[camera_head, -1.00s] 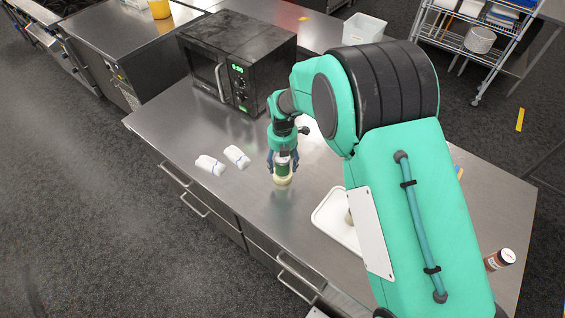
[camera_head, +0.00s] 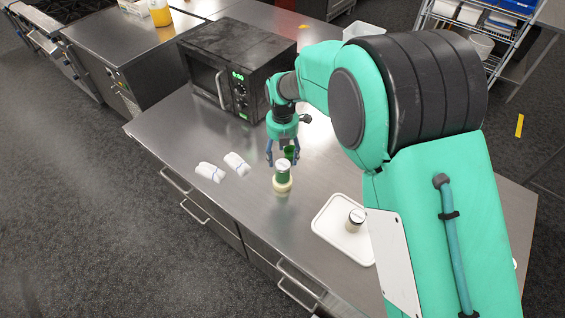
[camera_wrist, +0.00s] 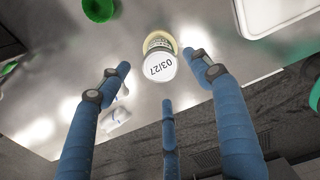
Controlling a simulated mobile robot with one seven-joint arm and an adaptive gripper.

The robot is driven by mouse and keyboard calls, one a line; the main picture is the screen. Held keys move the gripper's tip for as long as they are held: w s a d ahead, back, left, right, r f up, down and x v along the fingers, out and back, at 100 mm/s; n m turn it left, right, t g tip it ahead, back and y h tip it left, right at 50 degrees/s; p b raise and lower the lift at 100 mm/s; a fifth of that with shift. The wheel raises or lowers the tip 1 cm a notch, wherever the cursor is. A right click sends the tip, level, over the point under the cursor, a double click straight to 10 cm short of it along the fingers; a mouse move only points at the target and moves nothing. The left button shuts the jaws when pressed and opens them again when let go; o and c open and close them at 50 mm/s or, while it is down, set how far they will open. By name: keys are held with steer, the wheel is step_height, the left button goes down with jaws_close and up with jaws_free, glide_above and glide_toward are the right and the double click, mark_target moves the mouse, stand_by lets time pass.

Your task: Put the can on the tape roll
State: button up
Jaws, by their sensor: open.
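The can (camera_head: 282,171), with a white lid and a green side, stands upright on the cream tape roll (camera_head: 282,186) on the steel counter. In the wrist view the can's lid (camera_wrist: 160,68) reads "03/27", and part of the tape roll (camera_wrist: 160,37) shows behind it. My gripper (camera_head: 283,162) is open and empty, just behind and above the can. In the wrist view its blue fingers are spread apart with the can beyond their tips, and no finger appears to touch it.
A green object (camera_head: 291,152) stands close behind the gripper. Two white wrapped bundles (camera_head: 223,168) lie to the left. A white tray (camera_head: 325,226) holding a jar (camera_head: 355,219) is at the right. A black microwave (camera_head: 235,65) stands behind.

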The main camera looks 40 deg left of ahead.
steer(key=shift+r, duration=1.7)
